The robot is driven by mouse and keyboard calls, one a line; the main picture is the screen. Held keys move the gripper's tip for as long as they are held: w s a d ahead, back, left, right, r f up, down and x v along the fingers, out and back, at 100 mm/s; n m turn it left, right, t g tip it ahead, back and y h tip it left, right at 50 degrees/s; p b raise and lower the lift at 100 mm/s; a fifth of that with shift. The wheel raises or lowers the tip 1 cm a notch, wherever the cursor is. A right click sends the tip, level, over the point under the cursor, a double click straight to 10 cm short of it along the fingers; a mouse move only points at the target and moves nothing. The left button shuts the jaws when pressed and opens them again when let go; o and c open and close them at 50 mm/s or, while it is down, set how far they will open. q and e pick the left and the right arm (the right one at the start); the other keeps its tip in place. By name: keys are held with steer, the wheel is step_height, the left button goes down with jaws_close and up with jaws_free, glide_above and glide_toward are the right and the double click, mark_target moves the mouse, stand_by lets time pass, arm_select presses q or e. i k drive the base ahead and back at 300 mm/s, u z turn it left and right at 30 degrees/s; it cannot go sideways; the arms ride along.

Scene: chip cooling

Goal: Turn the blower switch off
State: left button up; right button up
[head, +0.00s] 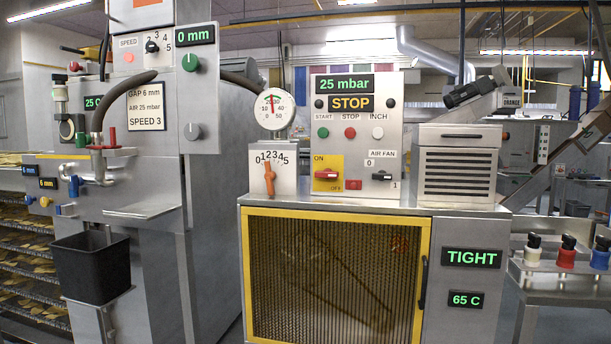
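No switch I can read is labelled blower. A control box (356,125) stands on the grey cabinet, with a switch labelled AIR FAN at its lower right. This black switch (382,176) has a 0 at its upper left and a 1 at its lower right; its handle lies roughly level, and I cannot tell which mark it points to. Left of it, a red-handled switch (327,174) sits on a yellow plate marked ON and OFF. The box's displays read 25 mbar (345,83) and STOP (351,103). Neither of my grippers is in view.
A dial gauge (274,110) and an orange lever (268,173) on a 0 to 5 scale stand left of the box. A louvred metal unit (457,168) stands close on its right. A black bin (92,267) is at lower left. Space before the box looks clear.

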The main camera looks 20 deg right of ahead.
mark_target(381, 174)
steer(key=u, duration=0.15)
steer(key=i, duration=1.05)
steer(key=z, duration=0.35)
